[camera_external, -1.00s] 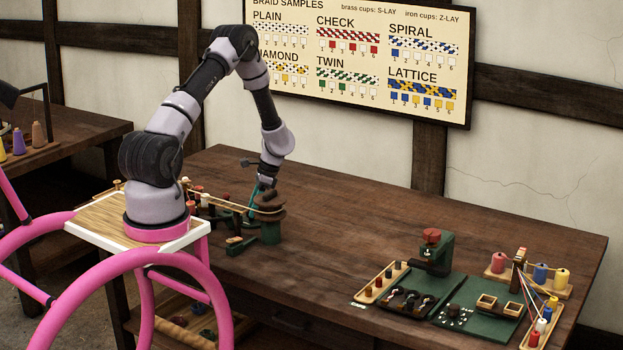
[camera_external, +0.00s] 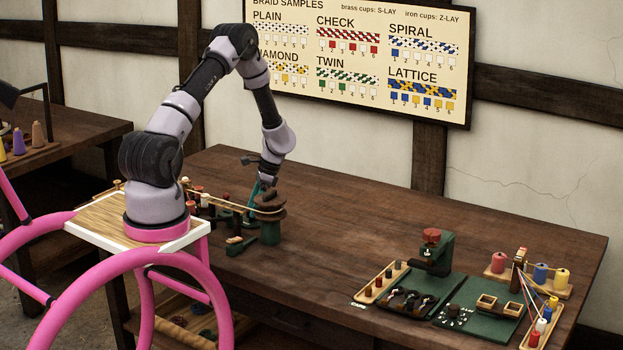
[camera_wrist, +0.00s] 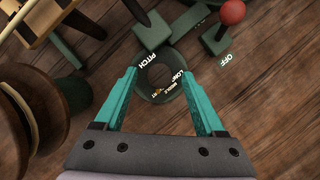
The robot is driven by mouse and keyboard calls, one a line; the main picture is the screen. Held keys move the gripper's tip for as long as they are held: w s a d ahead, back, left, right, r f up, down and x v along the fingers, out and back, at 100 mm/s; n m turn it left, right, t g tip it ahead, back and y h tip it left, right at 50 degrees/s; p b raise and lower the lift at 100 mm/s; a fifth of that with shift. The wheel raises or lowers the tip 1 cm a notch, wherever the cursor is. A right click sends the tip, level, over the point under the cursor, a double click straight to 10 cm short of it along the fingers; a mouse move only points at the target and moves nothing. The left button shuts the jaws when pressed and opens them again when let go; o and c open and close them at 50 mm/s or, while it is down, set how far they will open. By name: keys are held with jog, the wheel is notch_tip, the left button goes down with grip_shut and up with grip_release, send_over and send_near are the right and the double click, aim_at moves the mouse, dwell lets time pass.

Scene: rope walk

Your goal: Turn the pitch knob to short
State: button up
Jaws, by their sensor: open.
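The pitch knob (camera_wrist: 158,96) looks like a dark green round dial with a dark centre, seen from above in the wrist view. The white word PITCH stands at its upper left. LONG, MIDDLE and a partly legible third word run down its right and lower side. Which mark the knob points at is hard to tell. My gripper (camera_wrist: 160,76) is open, its teal fingers on the left and right of the dial. I cannot tell whether they touch it. In the external view my gripper (camera_external: 251,202) is beside the green stand, and the knob is hidden.
A red ball-topped lever (camera_wrist: 232,12) with an OFF label stands at the upper right in the wrist view. A wooden spool (camera_wrist: 35,105) is close on the left. The middle of the workbench (camera_external: 350,230) is clear; a green braiding station (camera_external: 432,255) stands farther right.

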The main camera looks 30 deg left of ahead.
jog(key=v, duration=1)
jog(key=shift+r, duration=0.1)
jog(key=s+r+n+t, duration=0.15)
jog(key=s+r, duration=0.25)
jog(key=r, duration=0.9)
jog(key=s+r+n+t, duration=0.1)
jog(key=s+r+t, duration=0.25)
jog(key=r, duration=0.95)
jog(key=s+r+n+t, duration=0.1)
jog(key=s+r+t, duration=0.1)
jog(key=s+r, duration=0.3)
jog(key=s+r+n+t+h, duration=0.1)
jog(key=s+r+t, duration=0.2)
jog(key=s, duration=1.1)
notch_tip(320, 180, up, 3)
jog(key=shift+s+d+f, duration=0.1)
jog(key=shift+s+d, duration=0.1)
jog(key=shift+d, duration=0.3)
